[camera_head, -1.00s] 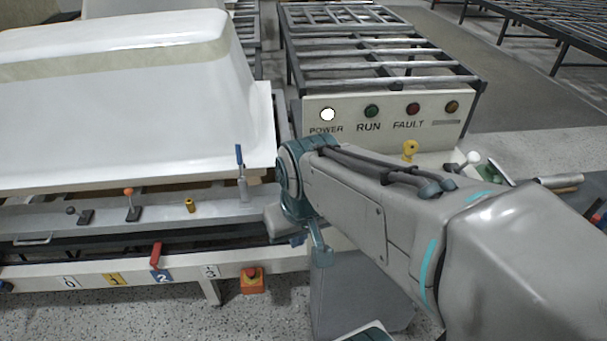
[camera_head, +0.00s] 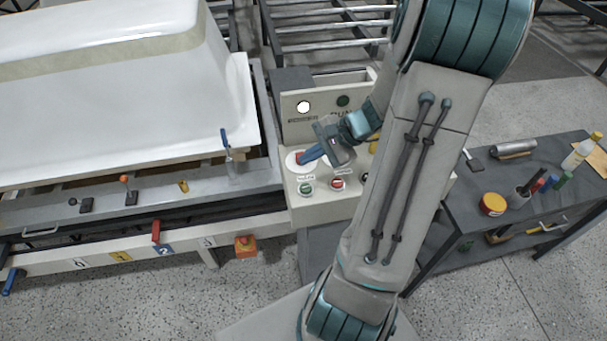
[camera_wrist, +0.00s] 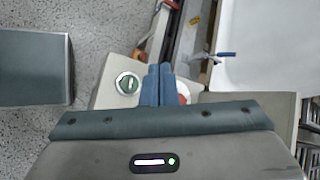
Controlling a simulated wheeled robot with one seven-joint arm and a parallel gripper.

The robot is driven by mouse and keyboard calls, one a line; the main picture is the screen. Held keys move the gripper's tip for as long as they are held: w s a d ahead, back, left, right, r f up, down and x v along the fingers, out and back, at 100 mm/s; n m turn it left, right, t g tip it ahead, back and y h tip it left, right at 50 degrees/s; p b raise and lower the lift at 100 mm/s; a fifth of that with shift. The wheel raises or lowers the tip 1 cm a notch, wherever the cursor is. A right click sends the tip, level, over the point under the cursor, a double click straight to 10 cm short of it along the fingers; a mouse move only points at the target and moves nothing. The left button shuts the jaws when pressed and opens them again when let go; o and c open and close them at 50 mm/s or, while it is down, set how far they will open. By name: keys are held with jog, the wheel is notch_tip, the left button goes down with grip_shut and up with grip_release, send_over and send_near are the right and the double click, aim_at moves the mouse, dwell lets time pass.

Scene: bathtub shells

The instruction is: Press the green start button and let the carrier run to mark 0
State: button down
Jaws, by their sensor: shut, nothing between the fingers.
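The green button (camera_head: 305,187) sits on the cream control panel (camera_head: 300,212), left of a red button (camera_head: 337,183). In the wrist view the green button (camera_wrist: 127,82) shows just left of my fingertips. My gripper (camera_head: 303,158) is shut and empty, its blue fingers over a white disc with a red part, behind the green button. The fingers partly hide that disc, and contact with it cannot be told. The white tub shell (camera_head: 130,90) rests on the frame at left. Mark 0 (camera_head: 82,262) is on the front rail's left part.
The white POWER lamp (camera_head: 303,107) is lit; the green RUN lamp (camera_head: 343,101) looks dark. Small levers and a red handle (camera_head: 155,230) line the rail. An orange-and-red box (camera_head: 246,246) sits below. A dark cart (camera_head: 500,235) with bottles stands right. My arm hides the panel's right part.

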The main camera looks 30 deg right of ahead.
aim_at(310, 187)
jog(key=shift+w+d+m, duration=0.1)
jog(key=shift+d+m, duration=0.15)
jog(key=shift+m, duration=0.05)
jog(key=shift+f, duration=0.1)
notch_tip(310, 187, down, 9)
jog(key=b, duration=0.7)
jog(key=shift+r, duration=0.2)
dwell(1.7)
jog(key=shift+f+b, duration=0.4)
